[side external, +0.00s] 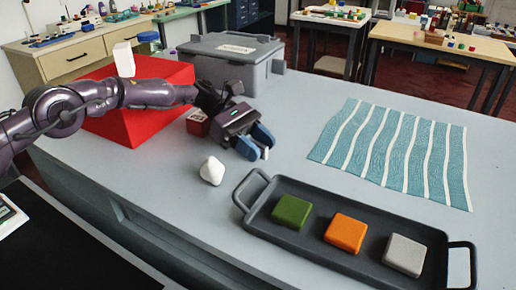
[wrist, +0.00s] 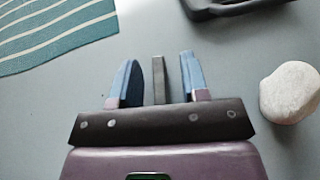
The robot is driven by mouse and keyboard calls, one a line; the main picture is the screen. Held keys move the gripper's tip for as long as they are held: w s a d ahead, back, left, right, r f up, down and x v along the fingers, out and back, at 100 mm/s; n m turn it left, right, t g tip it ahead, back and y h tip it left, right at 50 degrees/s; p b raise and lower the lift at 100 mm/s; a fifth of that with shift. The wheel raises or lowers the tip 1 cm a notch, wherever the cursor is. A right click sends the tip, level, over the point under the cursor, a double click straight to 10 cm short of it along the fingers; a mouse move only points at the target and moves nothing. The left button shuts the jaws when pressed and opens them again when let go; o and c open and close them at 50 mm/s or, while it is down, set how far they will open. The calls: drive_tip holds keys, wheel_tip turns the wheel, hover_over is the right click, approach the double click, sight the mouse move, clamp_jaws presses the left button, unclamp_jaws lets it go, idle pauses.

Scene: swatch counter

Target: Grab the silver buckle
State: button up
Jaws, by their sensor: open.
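My gripper (side external: 257,146) is open low over the grey counter, left of the striped cloth, with its blue fingers apart. In the wrist view, a narrow grey bar (wrist: 158,80) stands between the fingers, with gaps on both sides. It may be the silver buckle seen edge-on, but I cannot tell for sure. In the side view, a small pale piece (side external: 265,153) shows at the fingertips; most of it is hidden by them. No other thing in view clearly looks like a buckle.
A white stone-like lump (side external: 211,170) lies close by, also in the wrist view (wrist: 290,92). A dark tray (side external: 268,199) holds green, orange and grey blocks. A teal striped cloth (side external: 390,150) lies right. A red box (side external: 130,112) and grey bin (side external: 225,72) stand behind.

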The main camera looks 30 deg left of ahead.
clamp_jaws()
